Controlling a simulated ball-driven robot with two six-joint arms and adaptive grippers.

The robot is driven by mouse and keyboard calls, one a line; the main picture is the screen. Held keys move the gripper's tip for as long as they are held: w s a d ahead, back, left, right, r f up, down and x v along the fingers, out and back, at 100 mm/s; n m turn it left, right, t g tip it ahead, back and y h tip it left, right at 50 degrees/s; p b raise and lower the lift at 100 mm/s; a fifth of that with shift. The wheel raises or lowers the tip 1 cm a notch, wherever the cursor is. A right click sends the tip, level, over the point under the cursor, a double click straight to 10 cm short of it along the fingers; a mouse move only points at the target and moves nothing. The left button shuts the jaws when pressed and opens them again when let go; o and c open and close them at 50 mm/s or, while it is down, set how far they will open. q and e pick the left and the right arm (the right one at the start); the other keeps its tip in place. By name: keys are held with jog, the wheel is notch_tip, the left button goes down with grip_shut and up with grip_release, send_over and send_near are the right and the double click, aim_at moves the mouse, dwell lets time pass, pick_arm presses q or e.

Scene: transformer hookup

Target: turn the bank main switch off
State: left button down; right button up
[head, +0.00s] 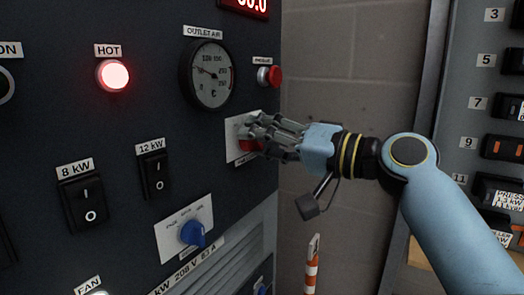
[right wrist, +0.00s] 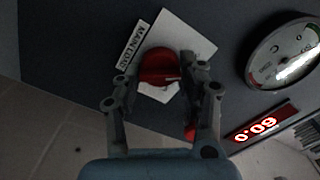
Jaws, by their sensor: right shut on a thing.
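The main switch is a red rotary knob (head: 247,145) on a white plate (head: 232,139) at the right edge of the dark panel. In the right wrist view the red knob (right wrist: 160,66) sits between my fingers, and the label beside its plate starts with "MAIN". My right gripper (head: 252,136) reaches in from the right and is shut on the knob. The fingers cover part of the knob in the head view, so its pointing direction is hard to tell. My left gripper is not in view.
Above the knob are the outlet air gauge (head: 208,75) and a small red button (head: 270,75). A red HOT lamp (head: 113,75) is lit. Black rocker switches (head: 84,203) and a blue knob (head: 192,233) sit lower left. A breaker rack (head: 500,145) stands at right.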

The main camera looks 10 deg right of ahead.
pick_arm(q)
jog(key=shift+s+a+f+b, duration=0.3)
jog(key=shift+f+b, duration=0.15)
jog(key=shift+b, duration=0.05)
pick_arm(e)
jog(key=shift+f+n, duration=0.15)
jog(key=shift+n, duration=0.85)
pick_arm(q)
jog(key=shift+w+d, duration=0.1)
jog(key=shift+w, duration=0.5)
pick_arm(e)
jog(key=o, duration=0.9)
jog(key=shift+c, duration=0.2)
jog(key=o, duration=0.3)
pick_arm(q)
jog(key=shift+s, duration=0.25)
